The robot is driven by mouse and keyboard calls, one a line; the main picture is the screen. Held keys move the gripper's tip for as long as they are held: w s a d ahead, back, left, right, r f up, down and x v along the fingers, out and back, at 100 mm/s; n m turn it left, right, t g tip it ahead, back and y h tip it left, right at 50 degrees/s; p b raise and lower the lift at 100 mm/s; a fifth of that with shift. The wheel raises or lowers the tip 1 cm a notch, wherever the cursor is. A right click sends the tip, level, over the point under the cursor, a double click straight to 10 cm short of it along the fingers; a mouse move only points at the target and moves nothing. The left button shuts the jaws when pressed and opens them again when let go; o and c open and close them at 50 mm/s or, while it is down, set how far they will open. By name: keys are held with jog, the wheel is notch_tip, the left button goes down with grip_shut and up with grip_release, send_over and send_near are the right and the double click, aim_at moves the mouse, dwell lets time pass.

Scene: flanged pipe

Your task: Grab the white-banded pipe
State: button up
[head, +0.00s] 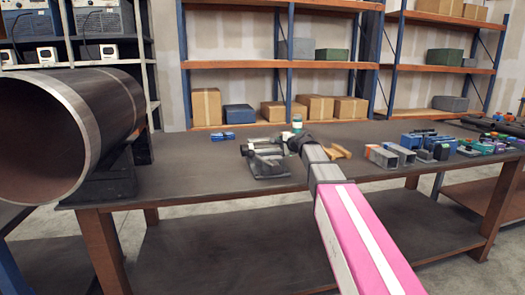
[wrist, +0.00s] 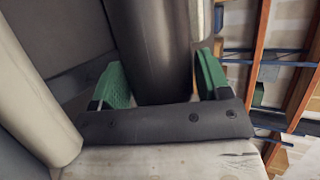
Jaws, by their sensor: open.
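In the wrist view, my gripper (wrist: 162,82) is open, with a green finger on each side of a dark, smooth cylinder (wrist: 150,35) that looks like a pipe. The cylinder runs up the picture between the fingers. I cannot tell whether they touch it, and no clear white band shows on it. In the head view, my arm reaches to a grey clamp-like fixture (head: 268,165) on the bench. The wrist hides part of that area, and the fingers are not clear there.
The workbench (head: 210,180) carries a large dark pipe (head: 105,105) with a pale rim at the left. Blue and grey blocks (head: 390,155) and several small parts lie on the right. A pale cylinder (wrist: 40,95) stands close in the wrist view. Shelves (head: 250,64) stand behind.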

jog(key=c, duration=1)
jog(key=shift+o, duration=0.2)
jog(key=shift+r, duration=0.1)
